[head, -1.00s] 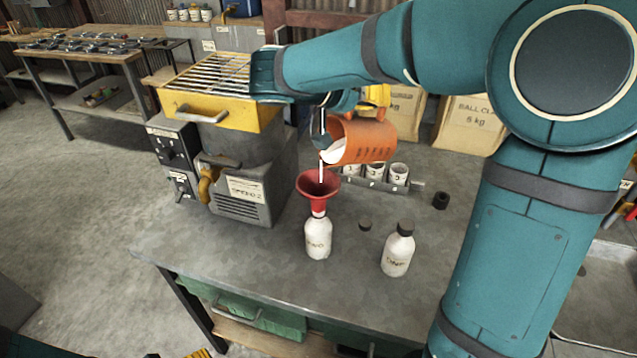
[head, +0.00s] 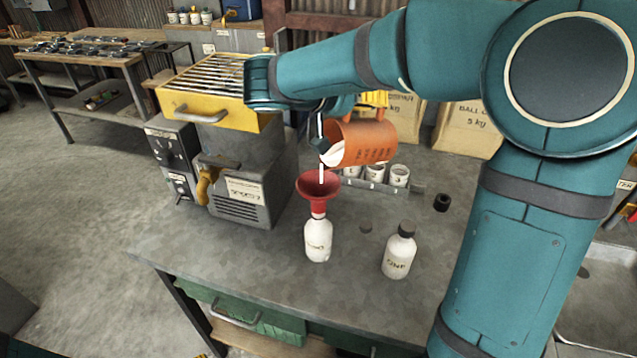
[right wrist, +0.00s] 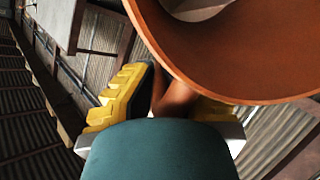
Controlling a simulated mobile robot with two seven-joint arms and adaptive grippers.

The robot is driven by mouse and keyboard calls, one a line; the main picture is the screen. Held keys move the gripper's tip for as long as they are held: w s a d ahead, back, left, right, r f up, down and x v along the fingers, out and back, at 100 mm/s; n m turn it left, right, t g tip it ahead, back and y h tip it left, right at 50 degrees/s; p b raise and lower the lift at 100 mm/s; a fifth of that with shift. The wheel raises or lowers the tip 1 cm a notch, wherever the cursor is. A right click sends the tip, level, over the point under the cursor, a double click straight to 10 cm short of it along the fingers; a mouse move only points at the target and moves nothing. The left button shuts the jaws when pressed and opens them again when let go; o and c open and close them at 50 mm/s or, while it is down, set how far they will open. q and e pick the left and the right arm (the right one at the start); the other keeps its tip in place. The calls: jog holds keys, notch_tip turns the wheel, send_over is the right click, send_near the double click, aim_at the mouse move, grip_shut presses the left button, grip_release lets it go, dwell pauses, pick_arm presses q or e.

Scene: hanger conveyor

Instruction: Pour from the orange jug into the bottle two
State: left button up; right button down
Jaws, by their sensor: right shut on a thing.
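The orange jug (head: 368,142) is tilted to the left above the bench, and a white stream falls from its lip into a red funnel (head: 318,186). The funnel stands in the neck of the left white bottle (head: 318,240), whose label looks like TWO. My right gripper (head: 375,98) is shut on the jug's handle, partly hidden by my arm; the right wrist view shows its yellow fingers around the handle (right wrist: 172,97) beside the jug wall (right wrist: 225,75). The liquid level inside the bottle cannot be seen. My left gripper is not in view.
A capped white bottle (head: 398,252) stands to the right of the funnel bottle. A yellow-topped grill-like machine (head: 225,120) stands left; a rack of small cups (head: 385,186) sits behind.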

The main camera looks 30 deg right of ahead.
dwell(0.4)
jog(key=shift+a+f+h+b, duration=0.1)
jog(key=shift+a+h+b, duration=0.2)
jog(key=shift+b, duration=0.2)
jog(key=shift+a+h+b, duration=0.3)
jog(key=shift+b, duration=0.25)
dwell(0.4)
jog(key=d+y, duration=0.1)
jog(key=d+y+p, duration=0.2)
jog(key=y, duration=0.1)
jog(key=shift+s+d+r, duration=0.15)
jog(key=shift+d+r, duration=0.2)
jog(key=shift+d+f+y, duration=0.1)
jog(key=shift+d+y, duration=0.15)
jog(key=shift+y, duration=0.15)
jog(key=shift+f, duration=0.15)
jog(key=shift+a, duration=0.1)
